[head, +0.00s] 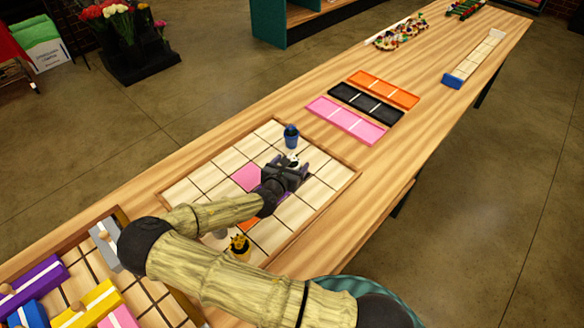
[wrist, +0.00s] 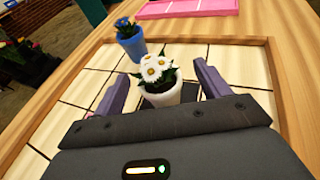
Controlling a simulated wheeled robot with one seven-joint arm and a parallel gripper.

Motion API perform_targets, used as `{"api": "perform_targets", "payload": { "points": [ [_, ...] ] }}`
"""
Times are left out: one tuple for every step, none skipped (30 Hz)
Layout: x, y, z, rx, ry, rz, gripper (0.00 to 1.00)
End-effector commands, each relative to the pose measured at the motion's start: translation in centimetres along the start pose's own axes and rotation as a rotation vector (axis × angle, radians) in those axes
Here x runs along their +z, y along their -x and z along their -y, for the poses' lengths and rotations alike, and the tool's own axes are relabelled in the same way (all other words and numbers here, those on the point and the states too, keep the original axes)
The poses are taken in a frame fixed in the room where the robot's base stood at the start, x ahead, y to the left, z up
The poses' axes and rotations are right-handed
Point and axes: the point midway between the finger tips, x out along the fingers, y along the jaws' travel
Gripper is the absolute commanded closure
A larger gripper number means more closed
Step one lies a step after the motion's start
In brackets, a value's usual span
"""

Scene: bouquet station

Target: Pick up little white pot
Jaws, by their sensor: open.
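The little white pot (wrist: 160,97) holds white daisies with yellow centres and green leaves. It stands upright on the tiled board ahead of my gripper (wrist: 163,77) in the wrist view, in the gap between the two purple fingers. The fingers are open, with space visible on both sides of the pot. In the head view my gripper (head: 291,170) is over the board, and only the white flowers (head: 293,159) show at its tip; the pot is mostly hidden there.
A blue pot (head: 291,137) with blue flowers stands just beyond, near the board's rim. A yellow-flowered pot (head: 240,246) is close to my arm. Pink (head: 345,120), black (head: 366,103) and orange (head: 384,89) trays lie farther along the table (head: 440,135).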

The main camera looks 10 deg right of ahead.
Motion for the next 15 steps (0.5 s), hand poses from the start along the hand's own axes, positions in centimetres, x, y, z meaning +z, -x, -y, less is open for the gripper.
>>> {"api": "perform_targets", "payload": {
  "points": [
    [0.3, -0.6, -0.1, 0.000, 0.000, -0.001, 0.25],
    [0.3, -1.1, 0.0, 0.000, 0.000, 0.000, 0.25],
    [0.3, -1.6, -0.1, 0.001, 0.000, 0.000, 0.25],
    [0.2, -2.0, -0.1, 0.001, 0.001, 0.000, 0.25],
    [0.2, -2.4, -0.1, 0.002, 0.001, 0.000, 0.25],
    [0.2, -2.9, -0.1, 0.002, 0.000, 0.000, 0.25],
    [0.1, -3.1, -0.1, 0.001, 0.000, 0.000, 0.25],
    [0.1, -3.3, -0.2, 0.002, 0.000, 0.000, 0.25],
    [0.0, -3.5, -0.2, 0.002, 0.001, 0.000, 0.25],
    [0.0, -3.5, -0.2, 0.002, 0.001, 0.001, 0.25],
    [0.0, -3.6, -0.2, 0.002, 0.002, 0.001, 0.25],
    [0.0, -3.6, -0.2, 0.002, 0.002, 0.001, 0.25],
    [0.0, -3.6, -0.2, 0.002, 0.002, 0.001, 0.25],
    [0.0, -3.6, -0.1, 0.002, 0.002, 0.001, 0.25],
    [0.0, -3.6, -0.1, 0.001, 0.002, 0.001, 0.25]
  ]
}}
